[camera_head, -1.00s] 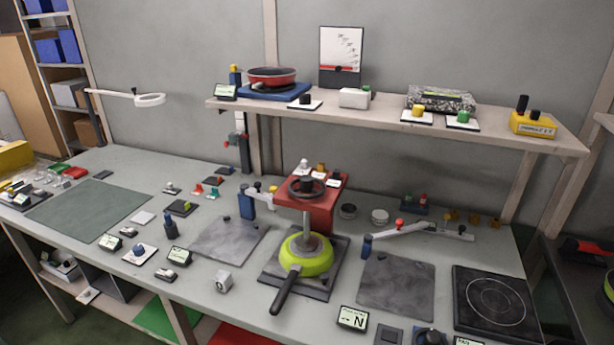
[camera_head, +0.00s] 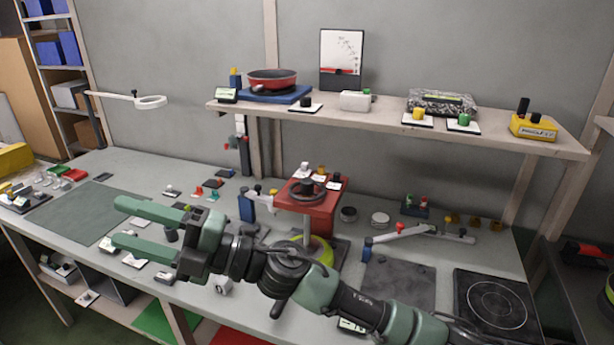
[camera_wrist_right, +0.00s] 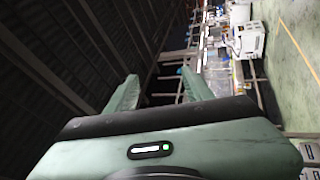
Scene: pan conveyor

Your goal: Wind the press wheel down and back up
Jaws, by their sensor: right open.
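The press is a red stand (camera_head: 322,212) at the middle back of the bench. A dark hand wheel (camera_head: 306,188) lies flat on its top. Below it a grey ram (camera_head: 309,226) stands over a lime green pan (camera_head: 321,249). My right arm crosses in front of the pan and hides much of it. My right gripper (camera_head: 122,223) is open and empty, its two green fingers pointing left above the bench, well left of the press. Its open fingers also show in the right wrist view (camera_wrist_right: 158,92). My left gripper is not in view.
A shelf (camera_head: 390,125) above the bench holds a red pan (camera_head: 272,79) and several small devices. Small knobs stand on the press top near the wheel. A blue post (camera_head: 246,207) stands left of the press. A green mat (camera_head: 75,218) lies at left.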

